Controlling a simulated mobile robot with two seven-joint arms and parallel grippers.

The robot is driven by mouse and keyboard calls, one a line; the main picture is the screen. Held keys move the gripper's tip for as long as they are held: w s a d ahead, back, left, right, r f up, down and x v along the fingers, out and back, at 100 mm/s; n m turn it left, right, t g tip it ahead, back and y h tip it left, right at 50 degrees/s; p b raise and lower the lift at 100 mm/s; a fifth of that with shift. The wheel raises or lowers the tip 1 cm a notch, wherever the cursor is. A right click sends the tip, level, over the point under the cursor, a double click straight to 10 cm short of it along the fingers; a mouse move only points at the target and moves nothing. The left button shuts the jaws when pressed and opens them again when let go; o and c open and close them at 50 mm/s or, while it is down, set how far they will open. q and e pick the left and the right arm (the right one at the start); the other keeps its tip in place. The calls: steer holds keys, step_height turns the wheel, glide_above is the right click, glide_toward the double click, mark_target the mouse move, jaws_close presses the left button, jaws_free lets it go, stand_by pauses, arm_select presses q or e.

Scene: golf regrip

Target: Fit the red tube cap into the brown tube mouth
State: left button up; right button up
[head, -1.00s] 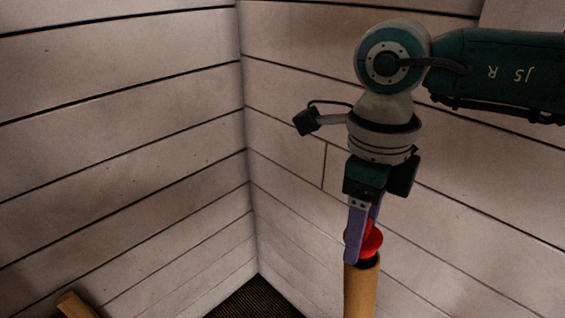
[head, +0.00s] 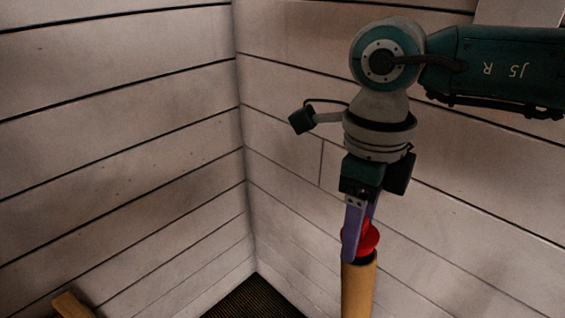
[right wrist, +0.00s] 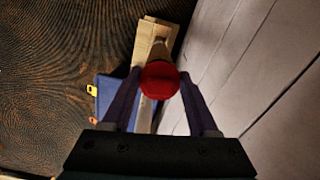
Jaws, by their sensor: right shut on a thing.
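The red tube cap (head: 368,238) is between the purple fingers of my right gripper (head: 356,246), which is shut on it. The brown tube (head: 357,292) stands upright directly below, its dark mouth at the cap's underside. Whether the cap is seated in the mouth or just over it I cannot tell, as a finger hides part of the joint. In the right wrist view the cap (right wrist: 160,80) shows as a red disc between the fingertips, covering the tube mouth. My left gripper is not in view.
Plank walls meet in a corner (head: 250,200) behind the tube. A wooden piece (head: 72,306) shows at the lower left. The right wrist view shows a wooden beam (right wrist: 148,112), a blue item (right wrist: 108,96) with orange tabs, and a dark patterned floor (right wrist: 60,60).

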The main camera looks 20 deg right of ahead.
stand_by(0.5)
steer(key=shift+f+b, duration=0.65)
steer(key=shift+f, duration=0.1)
steer(key=shift+s+d+f+b, duration=0.1)
steer(key=shift+f+b, duration=0.2)
steer(key=shift+f, duration=0.1)
steer(key=shift+s+d+f+b, duration=0.1)
steer(key=shift+f+b, duration=0.2)
steer(key=shift+f, duration=0.1)
steer(key=o, duration=1.4)
steer(key=shift+r, duration=0.15)
steer(key=r, duration=0.5)
steer(key=r+p, duration=0.1)
steer(key=r, duration=0.3)
steer(key=shift+w+a+r, duration=0.1)
steer(key=shift+w+r, duration=0.1)
steer(key=shift+r, duration=0.2)
